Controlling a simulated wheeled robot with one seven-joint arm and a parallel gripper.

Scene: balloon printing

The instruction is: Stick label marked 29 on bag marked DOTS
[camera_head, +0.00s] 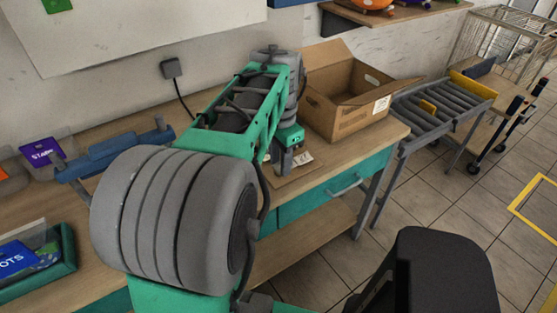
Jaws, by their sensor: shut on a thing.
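The blue bag marked DOTS (18,258), of which only "OTS" shows, lies in a green tray (66,252) at the left edge of the table. My gripper (284,168) is at the far right part of the table, pointing down, well away from the bag. It is shut on a small pale label (303,159) with dark print, low over a brown board (294,182). The number on the label is too small to read. My arm hides part of the gripper and the middle of the table.
A purple bag (42,152) and a blue bar-like device (112,150) are at the left back. An open cardboard box (345,95) stands right behind my gripper. A roller conveyor (440,105) is to the right of the table (385,140).

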